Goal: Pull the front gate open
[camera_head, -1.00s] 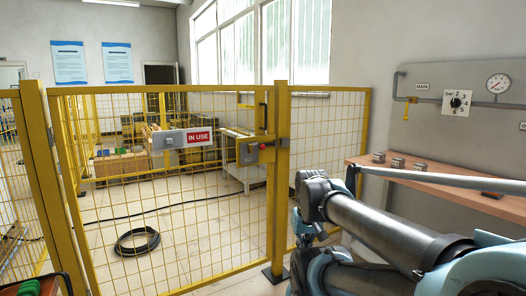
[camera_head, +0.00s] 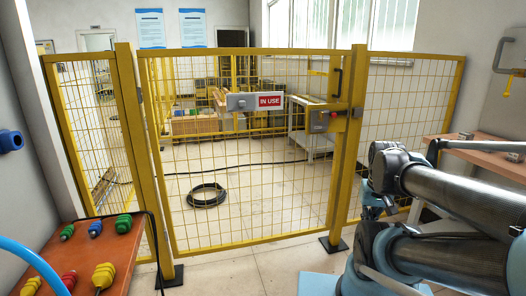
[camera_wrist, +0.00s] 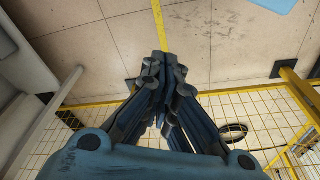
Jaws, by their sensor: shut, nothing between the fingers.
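The yellow mesh front gate (camera_head: 250,190) stands between two yellow posts in the head view and looks closed. It carries an "IN USE" sign plate (camera_head: 255,101). In the head view my folded arm is at the right, and the gripper's fingertips cannot be made out.
An orange-brown table (camera_head: 85,262) with coloured connectors stands at the front left. A wooden bench (camera_head: 480,150) is at the right wall. A coiled black hose (camera_head: 207,195) lies on the floor behind the gate. Floor in front of the gate (camera_head: 265,268) is clear.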

